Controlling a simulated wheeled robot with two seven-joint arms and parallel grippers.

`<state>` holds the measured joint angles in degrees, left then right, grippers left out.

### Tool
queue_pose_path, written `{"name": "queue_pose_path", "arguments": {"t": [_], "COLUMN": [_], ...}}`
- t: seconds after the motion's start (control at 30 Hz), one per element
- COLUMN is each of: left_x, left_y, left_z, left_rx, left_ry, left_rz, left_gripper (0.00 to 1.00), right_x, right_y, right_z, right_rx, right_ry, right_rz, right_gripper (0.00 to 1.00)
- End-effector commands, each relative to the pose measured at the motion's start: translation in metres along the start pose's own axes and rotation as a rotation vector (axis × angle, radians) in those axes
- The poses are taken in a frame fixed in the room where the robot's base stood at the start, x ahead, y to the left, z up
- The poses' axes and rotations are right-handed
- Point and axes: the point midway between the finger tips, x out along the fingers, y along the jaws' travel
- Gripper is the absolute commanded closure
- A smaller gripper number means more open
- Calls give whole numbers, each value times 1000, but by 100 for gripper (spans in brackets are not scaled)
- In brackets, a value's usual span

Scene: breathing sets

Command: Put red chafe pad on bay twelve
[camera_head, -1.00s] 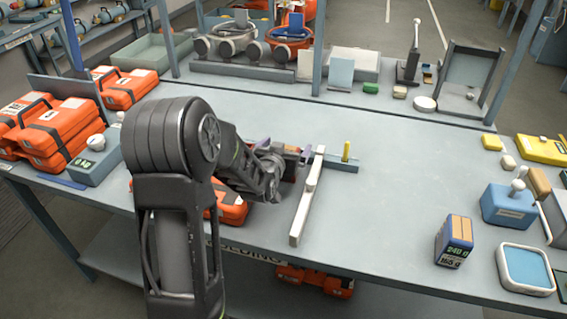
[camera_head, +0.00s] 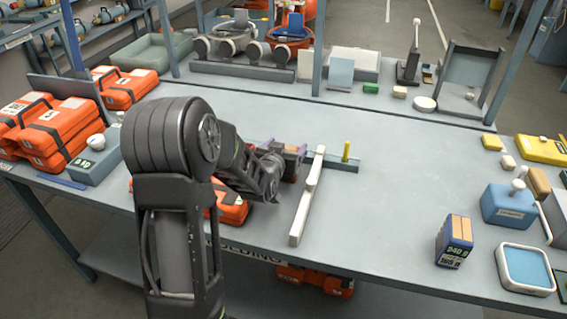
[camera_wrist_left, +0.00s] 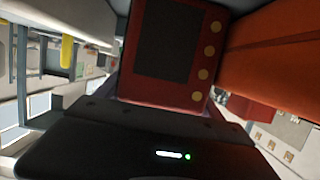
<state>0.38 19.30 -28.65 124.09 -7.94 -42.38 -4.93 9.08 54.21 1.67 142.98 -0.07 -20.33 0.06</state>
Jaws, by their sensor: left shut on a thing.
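My left gripper (camera_head: 291,162) is low over the middle of the table, just left of a white bar. It is shut on a red block with a dark square face and yellow dots (camera_wrist_left: 172,58), which fills the middle of the left wrist view and looks like the red chafe pad. In the head view, the arm and wrist hide most of it, and I cannot tell whether it touches the table. No label reading bay twelve can be made out. My right gripper is not in view.
The white bar (camera_head: 307,197) and a yellow peg (camera_head: 346,150) on a grey strip stand close to the gripper's right. An orange case (camera_head: 232,207) lies below the wrist. Orange bags (camera_head: 60,130) are stacked at left. The table right of the bar is mostly clear.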

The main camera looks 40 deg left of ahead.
Motion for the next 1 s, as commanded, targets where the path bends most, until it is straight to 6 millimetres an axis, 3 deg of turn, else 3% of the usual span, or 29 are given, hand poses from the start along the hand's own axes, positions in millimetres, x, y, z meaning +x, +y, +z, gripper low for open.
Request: {"name": "queue_pose_path", "arguments": {"t": [0.23,0.53,1.0], "left_x": [0,-2,-26], "left_y": [0,0,0], "left_z": [-2,-11,-88], "left_rx": [0,0,-2], "left_ry": [3,7,8], "left_rz": [0,0,0], "left_gripper": [92,92,92], "right_x": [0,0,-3], "right_y": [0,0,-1], "right_z": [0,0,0], "right_rx": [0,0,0], "right_ry": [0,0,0], "right_rz": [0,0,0], "right_gripper": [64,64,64]}}
